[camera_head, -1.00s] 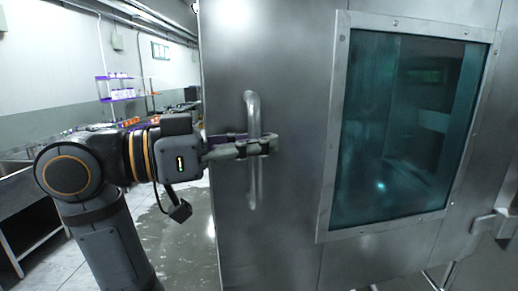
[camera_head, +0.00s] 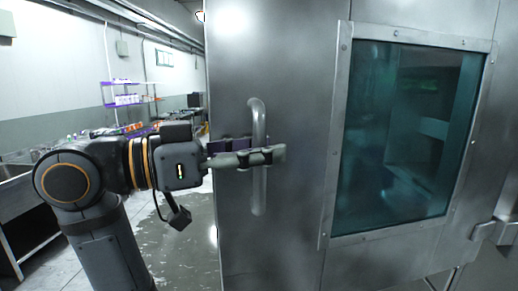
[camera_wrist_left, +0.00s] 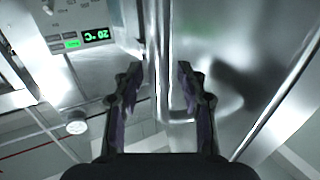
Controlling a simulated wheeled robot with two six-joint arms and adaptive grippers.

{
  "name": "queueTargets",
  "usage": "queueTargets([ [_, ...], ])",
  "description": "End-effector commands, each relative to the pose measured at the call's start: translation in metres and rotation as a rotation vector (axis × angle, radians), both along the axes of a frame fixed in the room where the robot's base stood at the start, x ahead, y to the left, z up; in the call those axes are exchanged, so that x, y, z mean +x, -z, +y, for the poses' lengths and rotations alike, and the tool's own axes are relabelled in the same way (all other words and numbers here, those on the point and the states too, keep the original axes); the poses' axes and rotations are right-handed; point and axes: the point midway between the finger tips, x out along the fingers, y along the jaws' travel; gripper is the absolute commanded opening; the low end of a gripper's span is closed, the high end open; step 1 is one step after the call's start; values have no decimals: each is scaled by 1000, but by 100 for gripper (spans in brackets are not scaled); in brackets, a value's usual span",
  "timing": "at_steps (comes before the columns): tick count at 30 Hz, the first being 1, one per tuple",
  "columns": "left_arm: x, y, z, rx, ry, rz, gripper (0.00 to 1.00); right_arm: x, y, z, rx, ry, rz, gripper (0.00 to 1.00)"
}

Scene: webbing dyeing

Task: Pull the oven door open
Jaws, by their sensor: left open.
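The oven door (camera_head: 290,230) is a brushed steel panel with a dark teal window (camera_head: 400,140). Its vertical bar handle (camera_head: 259,190) is near the door's left edge. My left gripper (camera_head: 262,156) comes in from the left at the handle's middle. One finger crosses in front of the bar. In the left wrist view the two fingers (camera_wrist_left: 160,82) stand apart, with the handle (camera_wrist_left: 162,50) between them and a gap on either side. The gripper is open around the bar, not clamped on it. My right gripper is not in view.
A steel latch (camera_head: 490,231) sits at the right. A control panel with a green display (camera_wrist_left: 96,36) shows beside the door in the left wrist view. Shelves with bottles (camera_head: 125,93) and a bench stand in the left background. The floor left of the door is wet.

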Motion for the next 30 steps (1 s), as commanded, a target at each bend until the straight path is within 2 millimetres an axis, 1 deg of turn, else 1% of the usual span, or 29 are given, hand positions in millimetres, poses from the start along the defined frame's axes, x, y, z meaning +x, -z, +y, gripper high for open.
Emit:
queueTargets([
  [3, 0, 0, 0, 0, 0, 1, 40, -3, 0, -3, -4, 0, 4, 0],
  [6, 0, 0, 0, 1, 0, 1, 40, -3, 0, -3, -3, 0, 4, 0],
  [10, -1, 1, 6, 2, -4, -2, 40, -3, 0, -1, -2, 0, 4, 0],
  [21, -17, 2, 50, 7, -8, -1, 40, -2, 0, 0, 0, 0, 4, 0],
  [30, -30, 2, 81, 7, -6, -2, 40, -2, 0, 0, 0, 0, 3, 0],
])
